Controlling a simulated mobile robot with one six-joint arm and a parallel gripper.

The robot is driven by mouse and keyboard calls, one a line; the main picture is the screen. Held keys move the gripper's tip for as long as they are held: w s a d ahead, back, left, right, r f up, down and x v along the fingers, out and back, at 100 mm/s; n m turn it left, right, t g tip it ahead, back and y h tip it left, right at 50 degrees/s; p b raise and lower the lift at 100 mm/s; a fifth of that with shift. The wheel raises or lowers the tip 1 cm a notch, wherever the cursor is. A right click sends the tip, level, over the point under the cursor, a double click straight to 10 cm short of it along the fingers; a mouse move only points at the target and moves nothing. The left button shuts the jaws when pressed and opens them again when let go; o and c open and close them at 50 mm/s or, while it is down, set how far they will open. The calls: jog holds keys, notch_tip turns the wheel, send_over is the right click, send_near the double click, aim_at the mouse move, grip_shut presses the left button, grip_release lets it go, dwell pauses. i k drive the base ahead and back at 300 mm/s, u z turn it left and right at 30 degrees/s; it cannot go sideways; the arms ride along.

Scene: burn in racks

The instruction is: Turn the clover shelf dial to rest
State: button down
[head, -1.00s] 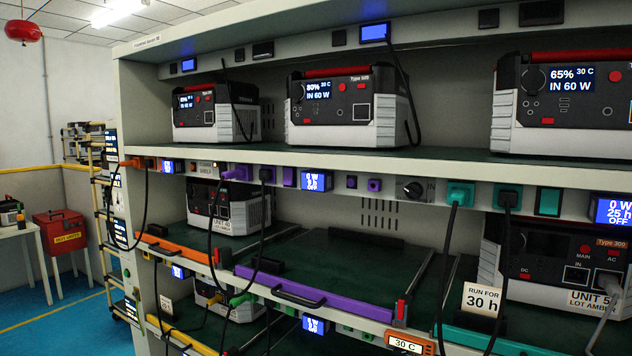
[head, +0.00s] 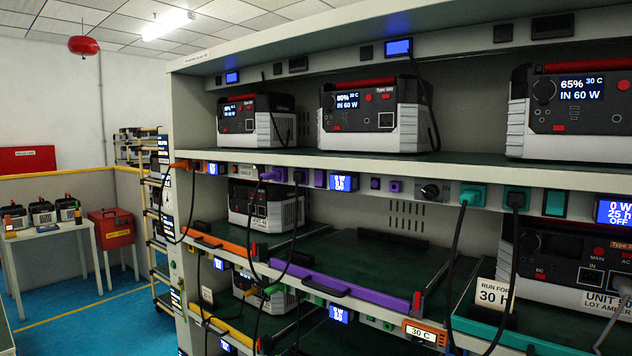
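A black round dial (head: 429,191) sits on the front rail of the middle shelf, between purple sockets and a teal plug. I cannot tell whether it belongs to the clover shelf, and its pointer is too small to read. Green fittings show on the rail of the lower shelf, including a green plug (head: 272,289) and a green socket (head: 388,325). No dial can be made out there, and cables and drawer fronts hide part of that rail. My gripper is not in view.
The rack (head: 193,95) fills the middle and right, with power stations on its shelves. Dark cables hang in front of the rails. An orange tray front (head: 223,239) and a purple one (head: 345,287) cross the middle. Blue floor (head: 70,315) is open at left, near a white table (head: 50,235).

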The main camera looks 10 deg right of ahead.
aim_at(429, 192)
jog(key=z, duration=2.2)
jog(key=k, duration=0.7)
jog(key=u, duration=1.25)
jog(key=i, duration=0.5)
jog(key=u, duration=0.05)
